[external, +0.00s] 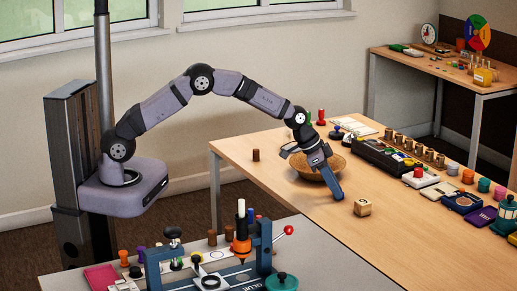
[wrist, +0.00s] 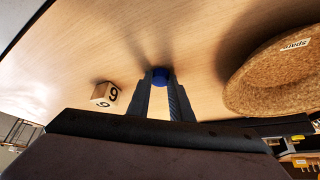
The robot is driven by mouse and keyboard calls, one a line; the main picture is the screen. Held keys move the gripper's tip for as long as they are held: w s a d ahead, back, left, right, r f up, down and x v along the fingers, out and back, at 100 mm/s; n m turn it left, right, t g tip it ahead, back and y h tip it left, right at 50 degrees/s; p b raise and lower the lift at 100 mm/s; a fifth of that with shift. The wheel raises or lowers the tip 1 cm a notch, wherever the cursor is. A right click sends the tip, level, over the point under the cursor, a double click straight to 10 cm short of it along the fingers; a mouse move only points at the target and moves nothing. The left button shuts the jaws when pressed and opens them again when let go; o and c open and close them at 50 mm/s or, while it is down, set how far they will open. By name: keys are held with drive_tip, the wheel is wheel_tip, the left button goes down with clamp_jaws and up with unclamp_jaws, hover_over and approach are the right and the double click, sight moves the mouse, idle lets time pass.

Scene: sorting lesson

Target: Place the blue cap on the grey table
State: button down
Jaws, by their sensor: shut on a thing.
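The blue cap (wrist: 160,76) is held between the two fingertips of my gripper in the wrist view. My gripper (external: 338,194) points down over the wooden table, in front of the cork bowl; in the wrist view its fingers (wrist: 160,84) are shut on the cap. In the external view I cannot make out the cap apart from the bluish fingers. Whether the cap still touches the wood is hard to tell. The grey table (external: 335,268) is at the front of the external view, left of and nearer than the wooden table.
The cork bowl (wrist: 270,85) is right of my fingers in the wrist view. A numbered wooden cube (external: 362,207) lies near my gripper. A blue-framed press (external: 265,247) and several small items crowd the grey table; its right part is bare. A brown cylinder (external: 256,155) stands behind.

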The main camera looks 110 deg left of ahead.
wheel_tip(320, 180, up, 10)
idle(0.6)
drive_tip(key=s+d+m+h, duration=0.1)
drive_tip(key=s+d+m, duration=0.1)
drive_tip(key=s+d, duration=0.5)
drive_tip(key=s+d+m+h+p, duration=0.15)
drive_tip(key=s+d, duration=0.25)
drive_tip(key=d, duration=0.7)
drive_tip(key=s+d+m+h+b, duration=0.1)
drive_tip(key=s+d+m, duration=0.1)
drive_tip(key=s+d, duration=0.5)
wheel_tip(320, 180, up, 6)
drive_tip(key=d+n+y+p, duration=0.1)
drive_tip(key=n+y+p, duration=0.1)
drive_tip(key=p, duration=1.2)
drive_tip(key=shift+w+d+r+n, duration=0.25)
drive_tip(key=shift+d+n, duration=0.15)
drive_tip(key=shift+n, duration=0.15)
drive_tip(key=shift+d+f, duration=0.1)
drive_tip(key=shift+d, duration=0.05)
